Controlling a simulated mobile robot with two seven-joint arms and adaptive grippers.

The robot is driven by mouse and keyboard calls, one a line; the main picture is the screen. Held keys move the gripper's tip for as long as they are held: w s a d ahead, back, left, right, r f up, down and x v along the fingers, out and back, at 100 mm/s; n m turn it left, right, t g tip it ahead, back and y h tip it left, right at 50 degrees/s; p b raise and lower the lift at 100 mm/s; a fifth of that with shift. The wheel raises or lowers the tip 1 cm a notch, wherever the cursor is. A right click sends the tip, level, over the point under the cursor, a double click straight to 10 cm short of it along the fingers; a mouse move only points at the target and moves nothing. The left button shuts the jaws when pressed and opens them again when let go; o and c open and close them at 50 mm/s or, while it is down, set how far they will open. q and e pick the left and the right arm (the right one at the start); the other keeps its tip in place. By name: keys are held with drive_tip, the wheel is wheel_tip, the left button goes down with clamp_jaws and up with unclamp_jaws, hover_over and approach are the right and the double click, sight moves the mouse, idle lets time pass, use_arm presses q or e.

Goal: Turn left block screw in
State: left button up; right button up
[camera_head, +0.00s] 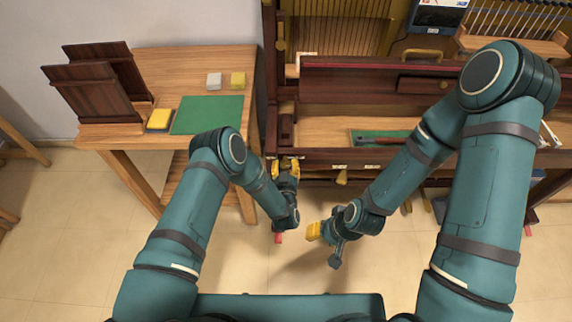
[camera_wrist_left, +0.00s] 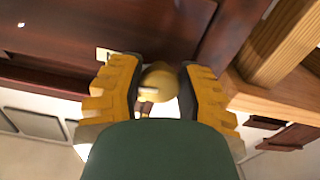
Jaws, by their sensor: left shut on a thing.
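The left block screw (camera_wrist_left: 160,82) is a brass, rounded knob under the dark wood of the piano in the left wrist view. My left gripper (camera_wrist_left: 158,75) has its yellow ridged fingers on either side of the knob and is shut on it. In the head view my left gripper (camera_head: 286,166) is at the front left corner of the piano, below the left block (camera_head: 286,130), and covers the screw. My right gripper (camera_head: 314,231) hangs over the floor in front of the piano, away from it; its finger opening is unclear.
Another brass knob (camera_head: 342,177) hangs under the piano's front edge to the right. Tools lie on a green mat inside the piano.

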use_arm(q)
drive_tip(key=shift+m, duration=0.6)
drive_tip(key=o, duration=1.2)
drive_tip(key=s, duration=1.2)
drive_tip(key=shift+a, duration=0.1)
